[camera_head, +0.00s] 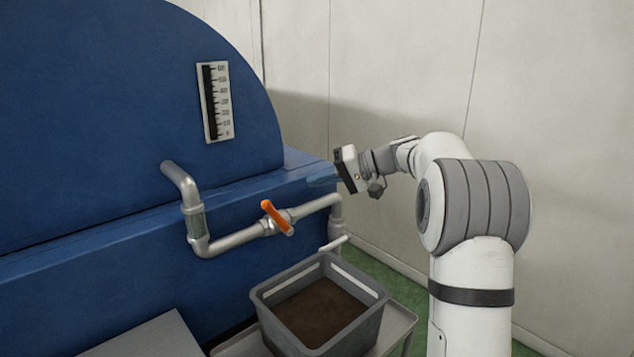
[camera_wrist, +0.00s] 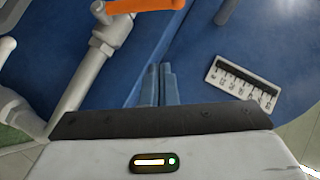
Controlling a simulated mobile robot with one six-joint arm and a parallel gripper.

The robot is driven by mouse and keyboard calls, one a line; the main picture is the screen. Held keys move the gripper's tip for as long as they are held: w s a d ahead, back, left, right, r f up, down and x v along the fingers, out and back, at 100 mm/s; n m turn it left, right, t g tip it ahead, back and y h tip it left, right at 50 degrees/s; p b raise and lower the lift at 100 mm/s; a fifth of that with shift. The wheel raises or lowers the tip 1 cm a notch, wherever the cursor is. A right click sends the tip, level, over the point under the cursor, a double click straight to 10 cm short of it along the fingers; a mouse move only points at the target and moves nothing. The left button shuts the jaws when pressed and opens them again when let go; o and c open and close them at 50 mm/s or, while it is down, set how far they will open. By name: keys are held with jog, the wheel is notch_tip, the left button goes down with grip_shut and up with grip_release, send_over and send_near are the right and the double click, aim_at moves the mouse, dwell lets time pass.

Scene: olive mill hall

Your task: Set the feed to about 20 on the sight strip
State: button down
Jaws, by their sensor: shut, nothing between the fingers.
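The sight strip (camera_head: 218,108) is a pale upright plate with a dark column and a numbered scale on the blue machine. Its figures are too small to read surely. It also shows in the wrist view (camera_wrist: 241,84), lying at a slant. The orange valve handle (camera_head: 276,216) sits on the grey pipe, slanted across it. In the wrist view the orange handle (camera_wrist: 145,5) is cut off by the top edge. My gripper (camera_head: 323,181) is beside the machine's right end, above and right of the handle and apart from it. Its blue fingers (camera_wrist: 159,84) are together and empty.
The grey pipe (camera_head: 237,240) runs along the machine's front (camera_head: 90,230). A grey crate (camera_head: 372,327) with brown contents stands below the valve on a light stand (camera_head: 400,325). A grey flat surface (camera_head: 150,340) is at bottom left. A pale wall (camera_head: 400,70) stands behind my arm.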

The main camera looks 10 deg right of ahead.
aim_at(278, 218)
jog(key=a+f, duration=0.1)
jog(key=a, duration=0.1)
jog(key=a+f+p, duration=0.1)
jog(key=a, duration=0.2)
jog(key=a+f, duration=0.2)
jog(key=shift+s+a, duration=0.1)
jog(key=shift+a, duration=0.2)
jog(key=shift+s+a+f, duration=0.2)
jog(key=shift+s+f, duration=0.15)
jog(key=shift+s, duration=0.1)
jog(key=s+a+h+b, duration=0.1)
jog(key=b, duration=0.4)
jog(key=shift+s+a+f+n+t, duration=0.1)
jog(key=shift+s+f+n+t, duration=0.05)
jog(key=shift+f+n+t, duration=0.2)
